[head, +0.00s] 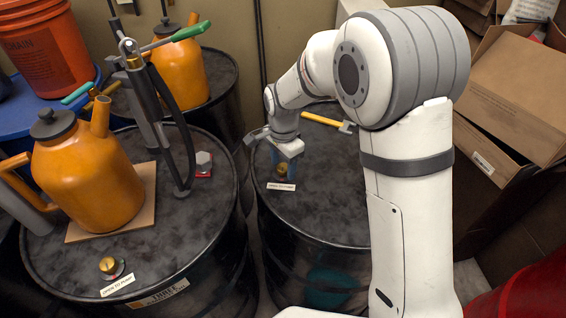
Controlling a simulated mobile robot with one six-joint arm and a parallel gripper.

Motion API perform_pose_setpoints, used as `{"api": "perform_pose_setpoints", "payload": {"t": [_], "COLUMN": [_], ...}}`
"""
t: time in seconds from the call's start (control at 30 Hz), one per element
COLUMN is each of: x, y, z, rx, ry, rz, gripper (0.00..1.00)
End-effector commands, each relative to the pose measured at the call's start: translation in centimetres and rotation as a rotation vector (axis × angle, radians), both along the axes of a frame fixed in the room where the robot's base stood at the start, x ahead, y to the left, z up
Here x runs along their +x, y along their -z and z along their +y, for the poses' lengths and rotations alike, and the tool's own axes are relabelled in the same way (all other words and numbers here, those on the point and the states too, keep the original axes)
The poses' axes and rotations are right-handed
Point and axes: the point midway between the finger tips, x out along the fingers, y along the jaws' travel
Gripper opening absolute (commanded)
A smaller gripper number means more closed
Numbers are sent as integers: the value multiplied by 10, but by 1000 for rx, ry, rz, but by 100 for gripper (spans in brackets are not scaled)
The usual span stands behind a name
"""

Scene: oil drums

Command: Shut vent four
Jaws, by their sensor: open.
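A drum (310,232) with a dark top stands in the middle; no number on it is readable. On its top is a small brass vent knob (281,170) behind an "OPEN TO PUMP" label (281,187). My gripper (284,163) points down over this knob, its blue fingers open and close around it; whether they touch it I cannot tell. My arm hides the drum's right side. The left drum (150,262) bears a "THREE" label and has its own brass vent knob (109,265) at the front.
On the left drum stand an orange oil can (85,180) on a board and a hand pump (160,110). A yellow-handled tool (322,120) lies on the middle drum behind my gripper. Cardboard boxes (520,100) are at right, an orange bucket (45,50) at far left.

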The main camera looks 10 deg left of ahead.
Motion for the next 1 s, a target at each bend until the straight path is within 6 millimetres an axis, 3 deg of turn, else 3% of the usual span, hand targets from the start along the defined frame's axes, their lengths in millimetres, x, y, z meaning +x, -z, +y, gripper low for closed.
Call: {"api": "perform_pose_setpoints", "payload": {"t": [0.27,0.5,0.7,1.0], "x": [0,1,0,0], "y": [-9,-50,-73,-78], "z": [0,0,0,0], "rx": [0,2,1,-1], "ry": [-1,0,0,0], "rz": [-1,-3,-2,1], "gripper": [54,54,54,54]}}
